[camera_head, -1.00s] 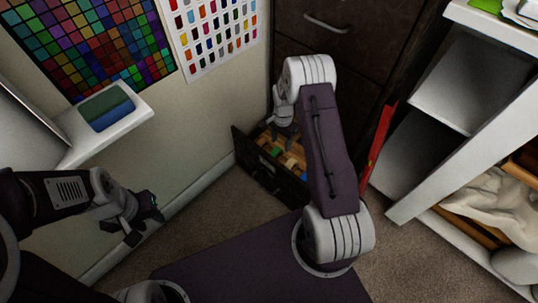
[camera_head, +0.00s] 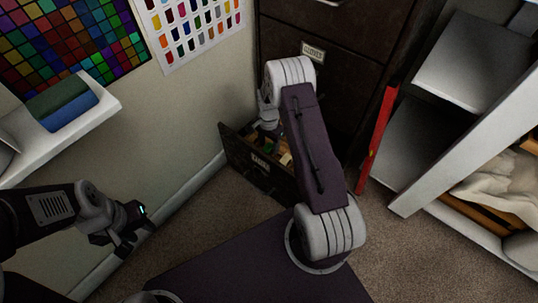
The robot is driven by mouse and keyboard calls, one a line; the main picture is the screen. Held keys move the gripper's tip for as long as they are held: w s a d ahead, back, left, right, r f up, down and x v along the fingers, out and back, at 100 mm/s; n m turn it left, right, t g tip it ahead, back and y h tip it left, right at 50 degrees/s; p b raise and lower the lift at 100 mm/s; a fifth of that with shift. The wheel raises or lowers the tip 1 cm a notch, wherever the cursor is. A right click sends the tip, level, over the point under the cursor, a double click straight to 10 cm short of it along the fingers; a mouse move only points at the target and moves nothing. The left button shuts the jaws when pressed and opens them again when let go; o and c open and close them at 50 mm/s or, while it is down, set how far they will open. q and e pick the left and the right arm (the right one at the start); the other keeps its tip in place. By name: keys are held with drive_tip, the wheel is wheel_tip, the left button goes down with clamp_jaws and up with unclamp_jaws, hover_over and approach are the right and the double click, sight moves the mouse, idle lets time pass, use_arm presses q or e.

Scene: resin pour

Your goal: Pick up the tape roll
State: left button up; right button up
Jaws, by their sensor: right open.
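I cannot make out a tape roll; it may be hidden inside the open bottom drawer (camera_head: 257,172) or behind my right arm. The drawer holds several small items, among them a green one (camera_head: 269,147) and tan, wood-coloured ones (camera_head: 285,158). My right gripper (camera_head: 267,119) is open over the back of the drawer, pointing down, and its fingertips are partly lost against the contents. My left gripper (camera_head: 133,229) hangs over the floor by the left wall, well away from the drawer, and its jaw opening is unclear.
The dark cabinet (camera_head: 340,75) rises behind the drawer. A red upright object (camera_head: 377,138) stands between it and the white shelf unit (camera_head: 440,165). A white wall shelf (camera_head: 85,118) with folded cloths (camera_head: 62,104) juts out at left.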

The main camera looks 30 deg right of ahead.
drive_tip(key=shift+f, duration=0.8)
drive_tip(key=shift+r, duration=0.25)
clamp_jaws()
